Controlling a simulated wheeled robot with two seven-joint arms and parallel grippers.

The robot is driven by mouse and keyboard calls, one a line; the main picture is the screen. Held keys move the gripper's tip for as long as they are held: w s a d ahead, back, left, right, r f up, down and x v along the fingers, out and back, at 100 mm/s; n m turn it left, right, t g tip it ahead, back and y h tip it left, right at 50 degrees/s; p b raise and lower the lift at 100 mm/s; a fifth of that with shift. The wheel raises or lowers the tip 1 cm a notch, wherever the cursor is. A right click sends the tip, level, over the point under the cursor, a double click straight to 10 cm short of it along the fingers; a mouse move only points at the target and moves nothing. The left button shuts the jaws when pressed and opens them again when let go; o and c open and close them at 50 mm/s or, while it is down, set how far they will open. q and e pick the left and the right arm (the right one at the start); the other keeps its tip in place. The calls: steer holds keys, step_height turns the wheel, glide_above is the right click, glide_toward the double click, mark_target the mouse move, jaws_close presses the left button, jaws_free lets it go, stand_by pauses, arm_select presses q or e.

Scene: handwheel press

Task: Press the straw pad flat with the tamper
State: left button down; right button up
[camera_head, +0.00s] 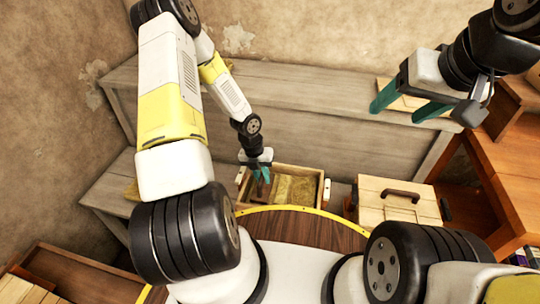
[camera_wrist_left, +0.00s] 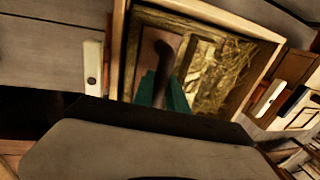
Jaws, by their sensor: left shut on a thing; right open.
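The straw pad (camera_head: 300,188) lies in a shallow wooden box (camera_head: 287,168) at the centre of the head view. The straw (camera_wrist_left: 228,72) and the box rim also show in the left wrist view. My left gripper (camera_head: 262,174) reaches down into the left part of the box. It is shut on the tamper, whose dark handle (camera_wrist_left: 160,70) stands between the teal fingers. The tamper's brown plate (camera_wrist_left: 148,48) shows beyond the handle; whether it touches the straw I cannot tell. My right gripper (camera_head: 409,108) is open and empty, raised at the upper right.
A wooden case with a dark handle (camera_head: 400,192) stands right of the box. A long grey bench (camera_head: 300,125) runs behind. A reddish wooden shelf unit (camera_head: 495,165) is at the right. A yellow-edged round wooden top (camera_head: 310,228) lies in front of the box.

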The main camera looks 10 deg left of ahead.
stand_by(0.6)
arm_select(q)
step_height(320, 180, up, 10)
steer(key=shift+f, duration=0.1)
stand_by(0.5)
steer(key=shift+d, duration=0.15)
